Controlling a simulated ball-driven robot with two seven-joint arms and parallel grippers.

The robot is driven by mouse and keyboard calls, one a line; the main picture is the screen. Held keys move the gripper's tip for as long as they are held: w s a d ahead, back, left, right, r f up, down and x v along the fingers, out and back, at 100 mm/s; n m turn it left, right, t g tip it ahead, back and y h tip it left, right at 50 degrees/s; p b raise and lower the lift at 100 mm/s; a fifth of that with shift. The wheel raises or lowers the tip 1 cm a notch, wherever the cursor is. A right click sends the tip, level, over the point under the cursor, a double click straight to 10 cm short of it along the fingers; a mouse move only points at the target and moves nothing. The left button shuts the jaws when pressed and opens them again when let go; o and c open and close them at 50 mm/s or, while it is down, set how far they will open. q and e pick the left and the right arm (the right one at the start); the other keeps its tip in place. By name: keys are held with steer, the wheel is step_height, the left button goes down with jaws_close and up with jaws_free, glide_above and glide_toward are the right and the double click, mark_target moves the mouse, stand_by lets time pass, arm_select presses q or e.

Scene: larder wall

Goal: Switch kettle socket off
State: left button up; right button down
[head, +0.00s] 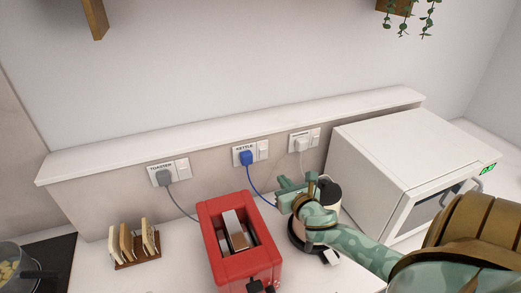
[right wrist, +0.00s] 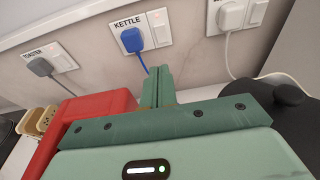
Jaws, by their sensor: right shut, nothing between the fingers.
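The kettle socket is a white wall plate labelled KETTLE (head: 250,152), the middle one of three under the ledge. A blue plug (head: 246,158) with a blue cord sits in its left part, and its rocker switch (head: 263,148) is to the right. In the right wrist view the blue plug (right wrist: 131,40) and the switch (right wrist: 160,28) show clearly; I cannot tell the switch's position. My right gripper (head: 283,184) is shut and empty, below and to the right of the socket in the head view. Its closed fingers (right wrist: 159,74) point towards the wall, apart from the switch. My left gripper is out of view.
The toaster socket (head: 168,172) is to the left, another socket with a white plug (head: 302,143) to the right. A red toaster (head: 219,262) stands below. A dark-and-white appliance (head: 329,193) is partly behind my right gripper. A white microwave (head: 400,160) stands right, a toast rack (head: 136,262) left.

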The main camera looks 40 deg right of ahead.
glide_toward(263, 152)
steer(key=x, duration=0.5)
steer(key=shift+w+a+f+b, duration=0.1)
steer(key=shift+w+f+b, duration=0.05)
steer(key=shift+f+b, duration=0.2)
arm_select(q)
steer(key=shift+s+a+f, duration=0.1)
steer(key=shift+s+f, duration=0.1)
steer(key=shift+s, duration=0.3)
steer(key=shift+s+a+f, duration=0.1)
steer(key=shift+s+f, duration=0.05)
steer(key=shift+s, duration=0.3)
arm_select(e)
steer(key=shift+w, duration=0.6)
steer(key=shift+w+d+r+p, duration=0.3)
steer(key=shift+w+r+p, duration=0.05)
steer(key=shift+p, duration=0.05)
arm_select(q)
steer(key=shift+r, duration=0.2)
arm_select(e)
steer(key=shift+f, duration=0.15)
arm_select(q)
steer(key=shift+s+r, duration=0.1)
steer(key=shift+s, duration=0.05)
arm_select(e)
steer(key=shift+s, duration=0.1)
